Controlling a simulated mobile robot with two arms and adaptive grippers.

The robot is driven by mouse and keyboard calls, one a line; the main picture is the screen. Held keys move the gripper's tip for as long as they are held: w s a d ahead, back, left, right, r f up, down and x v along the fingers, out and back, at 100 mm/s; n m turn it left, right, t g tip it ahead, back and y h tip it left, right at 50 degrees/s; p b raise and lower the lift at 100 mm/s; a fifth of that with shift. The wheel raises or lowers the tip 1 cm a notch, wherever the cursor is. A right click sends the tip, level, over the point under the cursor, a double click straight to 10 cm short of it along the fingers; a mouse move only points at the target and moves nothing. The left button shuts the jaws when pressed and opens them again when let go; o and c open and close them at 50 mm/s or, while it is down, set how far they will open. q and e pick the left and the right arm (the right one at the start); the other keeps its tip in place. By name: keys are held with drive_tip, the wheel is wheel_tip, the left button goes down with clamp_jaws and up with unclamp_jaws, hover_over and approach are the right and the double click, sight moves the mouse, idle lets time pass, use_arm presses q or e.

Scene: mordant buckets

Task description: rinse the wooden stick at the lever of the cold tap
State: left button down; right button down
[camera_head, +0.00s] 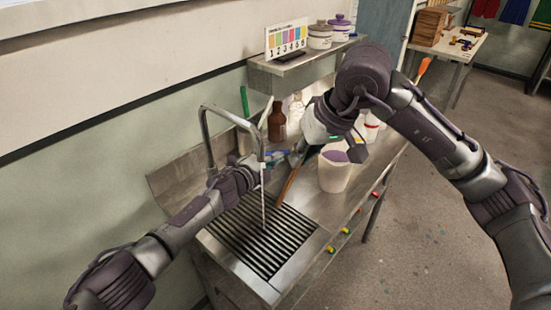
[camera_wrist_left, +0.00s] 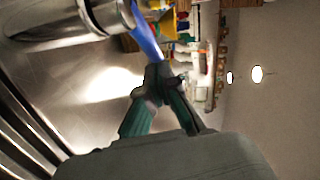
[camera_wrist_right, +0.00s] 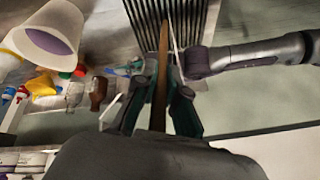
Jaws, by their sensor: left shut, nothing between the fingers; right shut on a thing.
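The tap (camera_head: 205,135) arches over the sink's slatted drain, and a thin white stream of water (camera_head: 263,205) falls from its spout. Its blue lever (camera_wrist_left: 147,38) shows in the left wrist view, close to my left gripper (camera_wrist_left: 160,75). That gripper is shut and empty; I cannot tell whether it touches the lever. My right gripper (camera_wrist_right: 157,88) is shut on the wooden stick (camera_wrist_right: 162,60), which slants down over the drain (camera_head: 255,240). In the head view the stick (camera_head: 286,186) appears just right of the stream; contact with the water is not clear.
A white bucket with purple contents (camera_head: 334,174) stands on the counter right of the drain. A brown bottle (camera_head: 277,122) stands at the back. A shelf (camera_head: 290,75) above holds a colour chart (camera_head: 286,40) and lidded pots (camera_head: 320,36). Coloured knobs line the front edge.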

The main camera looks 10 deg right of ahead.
use_arm(q)
drive_tip(key=shift+w, duration=0.2)
idle(0.3)
drive_tip(key=shift+w+d, duration=0.2)
drive_tip(key=shift+d, duration=0.05)
drive_tip(key=shift+w+d+n+t+y, duration=0.3)
drive_tip(key=shift+n+t+y, duration=0.2)
drive_tip(key=shift+n, duration=0.1)
drive_tip(key=shift+w+t+y, duration=0.3)
drive_tip(key=shift+w, duration=0.2)
drive_tip(key=shift+w+d+r+n+t+y, duration=0.15)
drive_tip(key=shift+w+n+t+y, duration=0.1)
drive_tip(key=shift+n+t+y, duration=0.25)
use_arm(e)
drive_tip(key=shift+d, duration=0.1)
use_arm(q)
drive_tip(key=shift+w+f+n, duration=0.15)
drive_tip(key=shift+f+n, duration=0.05)
drive_tip(key=shift+n, duration=0.2)
drive_tip(key=shift+y, duration=0.3)
drive_tip(key=shift+a, duration=0.2)
